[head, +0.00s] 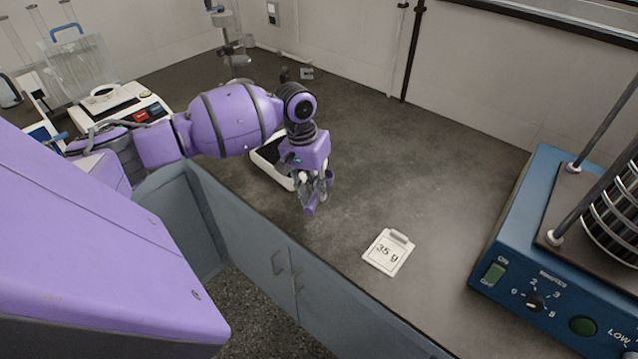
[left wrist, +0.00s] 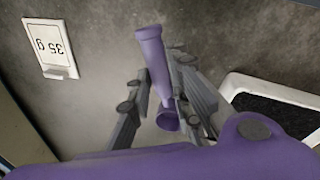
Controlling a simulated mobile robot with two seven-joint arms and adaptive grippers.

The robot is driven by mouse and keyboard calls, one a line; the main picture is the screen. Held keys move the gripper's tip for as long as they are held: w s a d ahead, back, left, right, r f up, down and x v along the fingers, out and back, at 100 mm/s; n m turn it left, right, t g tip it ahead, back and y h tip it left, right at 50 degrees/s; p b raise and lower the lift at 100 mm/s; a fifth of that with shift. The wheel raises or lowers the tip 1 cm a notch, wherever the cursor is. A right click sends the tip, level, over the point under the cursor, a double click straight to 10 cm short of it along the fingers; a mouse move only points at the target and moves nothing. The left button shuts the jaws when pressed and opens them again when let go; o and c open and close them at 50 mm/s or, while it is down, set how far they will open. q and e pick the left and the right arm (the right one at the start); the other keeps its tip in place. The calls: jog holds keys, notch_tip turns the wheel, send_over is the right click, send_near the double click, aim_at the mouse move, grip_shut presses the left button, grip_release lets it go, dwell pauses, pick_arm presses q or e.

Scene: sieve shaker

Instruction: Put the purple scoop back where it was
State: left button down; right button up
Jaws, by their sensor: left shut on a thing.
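The purple scoop (left wrist: 153,58) is between the fingers of my left gripper (left wrist: 162,92) in the left wrist view, its long handle pointing away and its small cup close to the fingers. In the head view my left gripper (head: 318,190) is over the bench, just right of a white scale, and the end of the scoop (head: 310,209) shows below it. The gripper is shut on the scoop. Whether the scoop touches the bench is hard to tell. My right gripper is not in view.
The white scale with a black plate (head: 262,155) is partly behind my left arm. A "35 g" card (head: 388,252) lies near the bench's front edge. A blue sieve shaker (head: 540,240) stands at the right. The grey bench top (head: 440,170) between is clear.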

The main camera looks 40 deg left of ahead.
pick_arm(q)
notch_tip(320, 180, down, 3)
jog(key=shift+r, duration=0.2)
jog(key=shift+f, duration=0.8)
jog(key=c, duration=1.5)
grip_release()
jog(key=shift+c, duration=0.2)
jog(key=shift+r, duration=0.15)
notch_tip(320, 180, up, 12)
jog(key=a, duration=0.1)
jog(key=shift+s+a+f, duration=0.25)
jog(key=shift+s+a, duration=0.05)
jog(key=shift+a, duration=0.05)
